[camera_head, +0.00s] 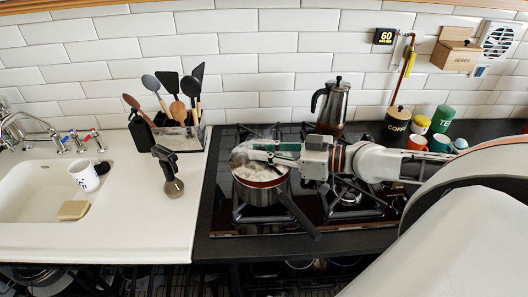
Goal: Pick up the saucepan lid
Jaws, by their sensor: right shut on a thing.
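The saucepan (262,194) stands on the left part of the gas hob, its dark handle pointing toward the front right. Pale contents show inside it. The clear glass saucepan lid (239,158) is at the saucepan's top left, partly hidden by my gripper. It looks tilted; whether it still touches the rim I cannot tell. My right gripper (260,153) reaches in from the right, above the saucepan, and is shut on the lid. The part it grips is hidden by the fingers. My left gripper is not in view.
A dark moka-style pot (332,106) stands on the hob behind my right arm. Canisters and mugs (418,142) crowd the counter at the back right. A utensil holder (178,142) and a dark grinder-like object (172,183) stand on the left counter beside the sink (35,190).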

